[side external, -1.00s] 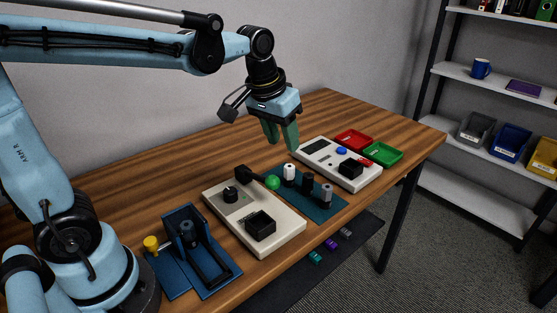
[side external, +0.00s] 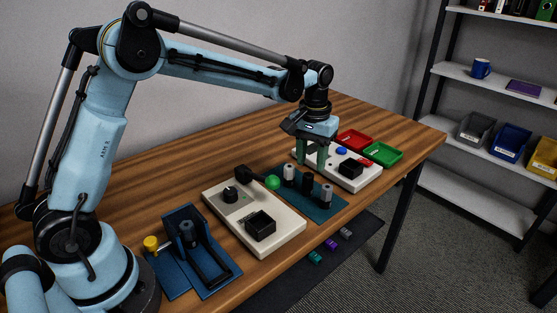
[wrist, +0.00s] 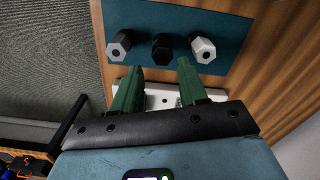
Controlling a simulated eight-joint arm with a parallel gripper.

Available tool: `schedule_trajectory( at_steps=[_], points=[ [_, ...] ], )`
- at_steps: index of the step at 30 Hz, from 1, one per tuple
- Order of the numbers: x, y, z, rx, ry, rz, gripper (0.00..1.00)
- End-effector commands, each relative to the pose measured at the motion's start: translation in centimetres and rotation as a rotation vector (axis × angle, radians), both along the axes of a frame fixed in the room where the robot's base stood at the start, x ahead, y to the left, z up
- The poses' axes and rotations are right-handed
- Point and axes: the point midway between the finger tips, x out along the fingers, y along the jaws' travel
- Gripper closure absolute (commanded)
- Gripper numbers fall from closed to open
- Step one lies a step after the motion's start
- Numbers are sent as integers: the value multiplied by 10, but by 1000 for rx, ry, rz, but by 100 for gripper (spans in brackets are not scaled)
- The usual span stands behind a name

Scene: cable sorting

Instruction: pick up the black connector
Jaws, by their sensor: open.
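The black connector (side external: 307,183) stands upright in the middle of a row of three on a dark teal plate (side external: 331,210), between a white connector (side external: 289,172) and a grey connector (side external: 326,193). My gripper (side external: 311,165) is open and empty, pointing down above and slightly beyond the black connector. In the wrist view, the black connector (wrist: 161,46) shows just ahead of the gap between my two green fingers (wrist: 160,74), roughly centred on it. The fingers appear apart from all three connectors.
A white panel device (side external: 360,184) lies partly behind my gripper, with red (side external: 353,140) and green (side external: 386,153) trays beyond it. A green ball-shaped knob (side external: 272,182) and a beige box (side external: 285,246) sit to the left. Bare wood is free behind.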

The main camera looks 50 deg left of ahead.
Motion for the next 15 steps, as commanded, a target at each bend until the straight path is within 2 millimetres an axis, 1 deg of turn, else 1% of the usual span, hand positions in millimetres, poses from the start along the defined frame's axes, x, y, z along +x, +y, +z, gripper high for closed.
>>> schedule_trajectory(
  at_steps=[1,3,11,15],
  points=[
    [0,0,-8,0,0,0,57],
    [0,0,-17,0,-1,0,57],
    [0,1,-34,0,-1,0,57],
    [-1,3,-53,0,-1,0,57]
  ],
)
